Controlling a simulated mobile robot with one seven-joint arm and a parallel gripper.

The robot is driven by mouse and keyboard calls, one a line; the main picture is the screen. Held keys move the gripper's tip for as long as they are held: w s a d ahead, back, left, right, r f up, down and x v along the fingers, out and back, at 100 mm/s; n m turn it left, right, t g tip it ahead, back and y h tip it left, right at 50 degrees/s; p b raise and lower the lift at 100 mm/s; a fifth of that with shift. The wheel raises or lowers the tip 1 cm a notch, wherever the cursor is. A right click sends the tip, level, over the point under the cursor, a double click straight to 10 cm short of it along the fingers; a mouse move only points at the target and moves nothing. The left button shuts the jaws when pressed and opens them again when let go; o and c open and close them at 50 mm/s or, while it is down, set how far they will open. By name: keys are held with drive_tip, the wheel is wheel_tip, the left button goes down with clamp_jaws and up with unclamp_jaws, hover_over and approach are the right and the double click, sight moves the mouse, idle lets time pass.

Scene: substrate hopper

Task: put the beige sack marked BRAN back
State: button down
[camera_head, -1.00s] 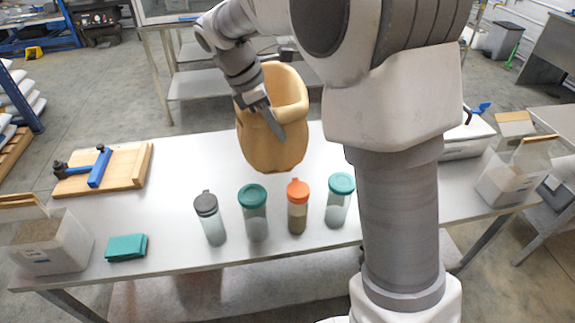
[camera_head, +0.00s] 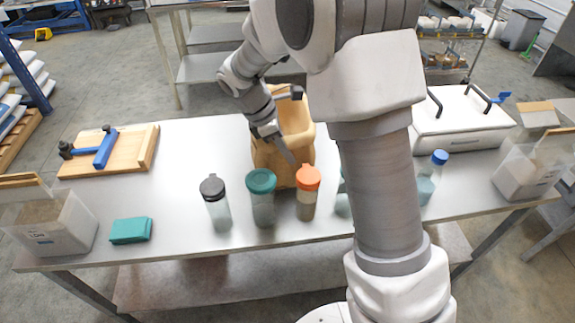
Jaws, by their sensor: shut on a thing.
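The beige sack (camera_head: 268,160), open at the top, is upright over the middle of the table, behind the row of bottles. No BRAN mark shows on the side I see. My gripper (camera_head: 283,147) comes down from the upper left and is shut on the sack's wall near its rim. The bottles hide the sack's lower edge, so I cannot tell whether it touches the table (camera_head: 180,165).
Bottles with grey (camera_head: 217,205), teal (camera_head: 262,200), orange (camera_head: 306,195) and blue (camera_head: 431,178) lids stand along the front. A white lidded box (camera_head: 460,125) is at right, a wooden board (camera_head: 105,158) and teal cloth (camera_head: 131,231) at left. Clear tabletop lies left of the sack.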

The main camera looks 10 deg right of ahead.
hover_over(287, 186)
drive_tip(key=shift+w+d+f+b, duration=0.1)
drive_tip(key=shift+w+f+b, duration=0.1)
drive_tip(key=shift+f, duration=0.9)
drive_tip(key=shift+w+f+b, duration=0.1)
drive_tip(key=shift+w+f, duration=0.1)
drive_tip(key=shift+f, duration=1)
drive_tip(key=c, duration=0.8)
unclamp_jaws()
drive_tip(key=shift+c, duration=0.2)
